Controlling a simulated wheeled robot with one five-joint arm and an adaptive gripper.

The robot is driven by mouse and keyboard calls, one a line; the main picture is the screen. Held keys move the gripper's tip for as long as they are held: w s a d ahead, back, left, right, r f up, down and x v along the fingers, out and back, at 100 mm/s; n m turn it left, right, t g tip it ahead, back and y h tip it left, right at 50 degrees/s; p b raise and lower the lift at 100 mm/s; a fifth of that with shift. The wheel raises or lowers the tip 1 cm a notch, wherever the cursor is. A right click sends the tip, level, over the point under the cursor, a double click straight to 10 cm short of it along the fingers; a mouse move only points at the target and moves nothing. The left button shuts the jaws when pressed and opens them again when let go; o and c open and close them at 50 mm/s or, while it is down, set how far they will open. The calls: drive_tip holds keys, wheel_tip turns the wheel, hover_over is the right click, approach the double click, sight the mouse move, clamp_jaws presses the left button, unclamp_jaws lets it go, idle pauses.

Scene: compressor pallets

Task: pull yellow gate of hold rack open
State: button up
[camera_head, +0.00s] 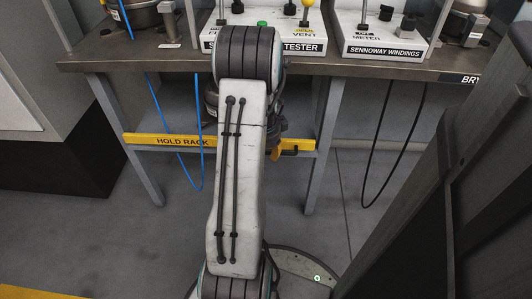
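The yellow gate (165,141) of the hold rack runs level under the bench, between the bench legs, with "HOLD RACK" in dark letters on its left part. Its middle is hidden behind my arm. A dark handle-like piece (291,152) shows on its right part. My gripper (276,147) is mostly hidden behind my arm. A dark part of it shows just right of the arm, in front of or at the gate. I cannot tell whether it touches the gate or whether its fingers are open.
The bench (130,61) above carries a tester box (303,47) and a windings meter box (385,49). A blue cable (176,150) and a black cable (376,178) hang in front. A dark upright structure (455,190) stands close at right. Grey floor is clear at left.

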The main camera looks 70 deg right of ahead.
drive_tip(key=shift+o, duration=0.2)
clamp_jaws()
drive_tip(key=shift+a, duration=0.15)
